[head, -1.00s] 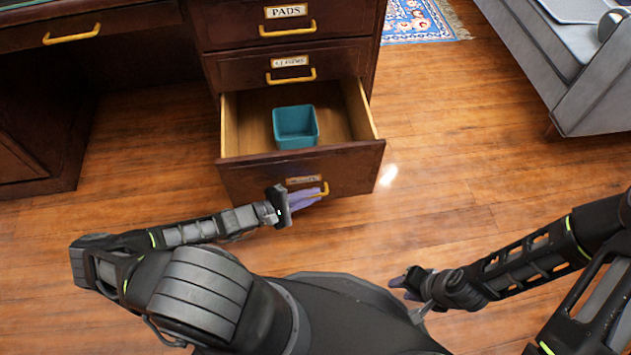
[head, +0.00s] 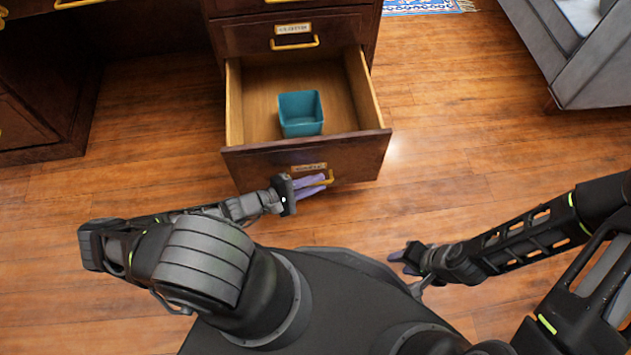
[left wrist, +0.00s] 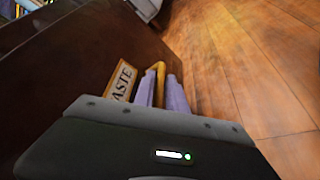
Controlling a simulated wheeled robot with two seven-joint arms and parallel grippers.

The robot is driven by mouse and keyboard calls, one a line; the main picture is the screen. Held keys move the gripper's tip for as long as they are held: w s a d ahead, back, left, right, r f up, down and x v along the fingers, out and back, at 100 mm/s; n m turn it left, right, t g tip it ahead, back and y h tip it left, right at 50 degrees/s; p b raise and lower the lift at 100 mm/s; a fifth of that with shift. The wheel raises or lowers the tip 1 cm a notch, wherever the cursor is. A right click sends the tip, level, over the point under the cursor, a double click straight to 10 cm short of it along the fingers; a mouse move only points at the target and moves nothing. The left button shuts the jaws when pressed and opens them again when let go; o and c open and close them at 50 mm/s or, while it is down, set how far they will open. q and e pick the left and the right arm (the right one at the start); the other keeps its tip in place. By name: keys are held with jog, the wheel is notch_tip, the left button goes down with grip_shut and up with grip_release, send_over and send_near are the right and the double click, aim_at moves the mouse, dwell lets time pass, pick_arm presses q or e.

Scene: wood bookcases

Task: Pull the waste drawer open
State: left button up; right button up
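The waste drawer (head: 352,154) is the low drawer of the dark wood desk and stands well open, with a teal bin (head: 301,113) inside. Its label (left wrist: 122,80) reads "ASTE" in the left wrist view, the first letter hidden. My left gripper (head: 322,183) is at the drawer front, its purple fingers around the yellow handle (head: 329,178). The handle also shows between the two fingers in the left wrist view (left wrist: 160,78), and they look closed on it. My right gripper (head: 396,256) is low over the floor at the right, away from the drawer; its finger gap is not clear.
A shut drawer with a yellow handle (head: 294,43) sits above the open one. A grey piece of furniture (head: 583,60) stands at the upper right, near a blue patterned rug (head: 425,6). The wooden floor right of the drawer is clear.

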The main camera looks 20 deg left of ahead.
pick_arm(q)
jog(key=shift+o, duration=1.4)
jog(key=p+v, duration=0.1)
jog(key=v, duration=0.6)
jog(key=shift+s+a+p, duration=0.25)
jog(key=shift+s+p, duration=0.05)
jog(key=shift+p, duration=0.1)
jog(key=shift+r, duration=0.1)
